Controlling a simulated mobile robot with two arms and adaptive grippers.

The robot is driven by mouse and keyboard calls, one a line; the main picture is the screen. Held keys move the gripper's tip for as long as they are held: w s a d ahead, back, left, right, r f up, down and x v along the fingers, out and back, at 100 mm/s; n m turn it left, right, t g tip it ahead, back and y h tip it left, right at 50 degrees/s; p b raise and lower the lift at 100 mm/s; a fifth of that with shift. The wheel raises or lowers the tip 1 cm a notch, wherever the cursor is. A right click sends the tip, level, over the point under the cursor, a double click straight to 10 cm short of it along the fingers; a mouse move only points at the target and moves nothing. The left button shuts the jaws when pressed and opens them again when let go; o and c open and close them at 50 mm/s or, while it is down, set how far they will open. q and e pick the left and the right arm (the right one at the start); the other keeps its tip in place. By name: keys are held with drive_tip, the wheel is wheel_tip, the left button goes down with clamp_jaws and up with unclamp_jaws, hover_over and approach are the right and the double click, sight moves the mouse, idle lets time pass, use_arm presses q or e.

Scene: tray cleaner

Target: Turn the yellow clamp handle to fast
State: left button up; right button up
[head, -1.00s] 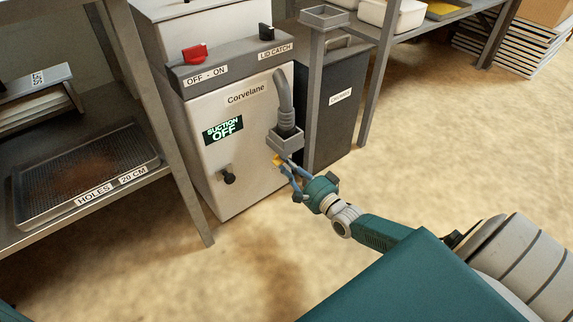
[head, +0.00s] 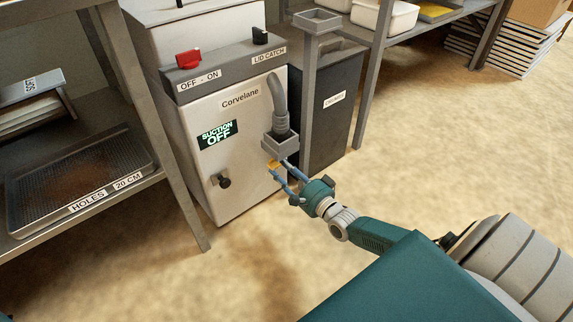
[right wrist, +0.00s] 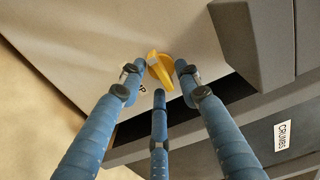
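The yellow clamp handle (head: 273,165) is on the front of the pale Corvelane machine (head: 240,150), just below the grey hose socket. In the right wrist view the handle (right wrist: 160,69) slants a little, its longer end pointing downward. My right gripper (head: 282,170) is at the handle with its blue fingers spread. In the right wrist view, the fingers of my right gripper (right wrist: 159,76) stand left, right and below the handle; contact cannot be made out. The lettering beside the handle is mostly hidden by the fingers. My left gripper is not in view.
A grey hose (head: 279,105) and its socket (head: 281,144) sit right above the handle. A dark crumbs bin (head: 328,115) and a shelf post stand to the right. A black knob (head: 223,182) is lower left on the machine, under a "SUCTION OFF" display. Open floor lies in front.

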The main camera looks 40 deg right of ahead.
drive_tip(key=s+d, duration=0.1)
drive_tip(key=s, duration=1.1)
